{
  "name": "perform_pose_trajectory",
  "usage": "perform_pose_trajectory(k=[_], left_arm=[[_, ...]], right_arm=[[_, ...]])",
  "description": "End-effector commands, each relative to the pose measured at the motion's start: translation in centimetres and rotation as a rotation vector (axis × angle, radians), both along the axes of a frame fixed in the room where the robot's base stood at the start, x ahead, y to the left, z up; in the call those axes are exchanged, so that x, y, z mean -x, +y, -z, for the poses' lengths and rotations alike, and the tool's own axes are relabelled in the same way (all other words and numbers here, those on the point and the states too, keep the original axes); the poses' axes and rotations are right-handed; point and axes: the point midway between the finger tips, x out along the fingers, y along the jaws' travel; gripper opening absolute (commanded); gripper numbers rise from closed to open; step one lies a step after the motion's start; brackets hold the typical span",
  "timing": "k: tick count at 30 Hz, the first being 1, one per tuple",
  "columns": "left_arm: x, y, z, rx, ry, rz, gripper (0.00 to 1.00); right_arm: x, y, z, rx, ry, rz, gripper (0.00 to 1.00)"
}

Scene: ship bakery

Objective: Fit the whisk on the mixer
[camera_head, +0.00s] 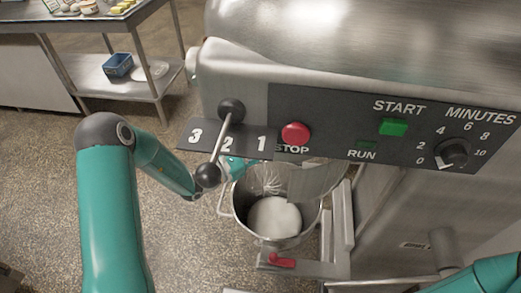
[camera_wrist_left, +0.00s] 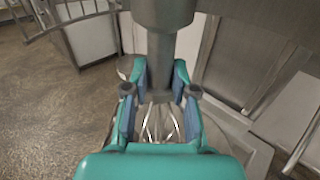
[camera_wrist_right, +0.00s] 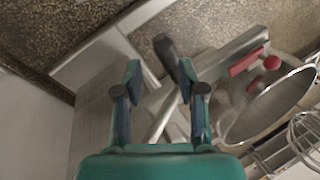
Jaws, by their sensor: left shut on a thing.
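In the left wrist view my left gripper (camera_wrist_left: 158,98) is shut on the whisk's grey shank (camera_wrist_left: 160,65). The whisk's wires (camera_wrist_left: 160,125) fan out below the fingers. A thick grey cylinder (camera_wrist_left: 162,12) of the mixer is just above; I cannot tell whether the shank is seated in it. In the head view the mixer (camera_head: 340,90) hides most of this gripper, and its teal part (camera_head: 236,166) shows at the bowl (camera_head: 292,240). In the right wrist view my right gripper (camera_wrist_right: 160,98) is open, with a black-handled lever (camera_wrist_right: 165,50) beyond its fingers. The whisk (camera_wrist_right: 308,135) shows at the right edge.
The bowl holds something white under the mixer. A speed lever (camera_head: 218,145) and red stop button (camera_head: 295,133) stick out from the panel. A red handle (camera_head: 282,262) sits on the bowl support. A steel table (camera_head: 75,25) stands back left; the floor between is clear.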

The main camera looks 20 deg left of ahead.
Motion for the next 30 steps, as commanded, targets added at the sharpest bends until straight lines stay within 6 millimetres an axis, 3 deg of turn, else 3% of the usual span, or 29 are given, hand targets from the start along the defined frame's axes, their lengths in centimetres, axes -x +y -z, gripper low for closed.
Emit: perform_pose_trajectory(k=[5, 6, 11, 23, 30], left_arm=[[0.0, 0.0, -0.1, 0.000, -0.004, 0.000, 0.00], [0.0, 0.0, -0.1, 0.000, -0.004, 0.000, 0.31], [0.0, 0.0, -0.1, 0.000, -0.002, 0.000, 0.55], [0.4, 0.4, 0.1, 0.000, 0.002, -0.002, 0.55], [3.4, 2.3, 0.1, 0.000, 0.002, -0.006, 0.55]], right_arm=[[0.0, 0.0, 0.0, 0.000, 0.000, 0.000, 0.40], [0.0, 0.0, 0.0, 0.000, 0.000, 0.000, 0.40], [0.0, 0.0, 0.0, 0.000, 0.000, 0.000, 0.40], [0.0, 0.0, 0.0, 0.000, 0.000, 0.000, 0.40], [0.0, 0.0, 0.0, 0.000, 0.000, 0.000, 0.40]])
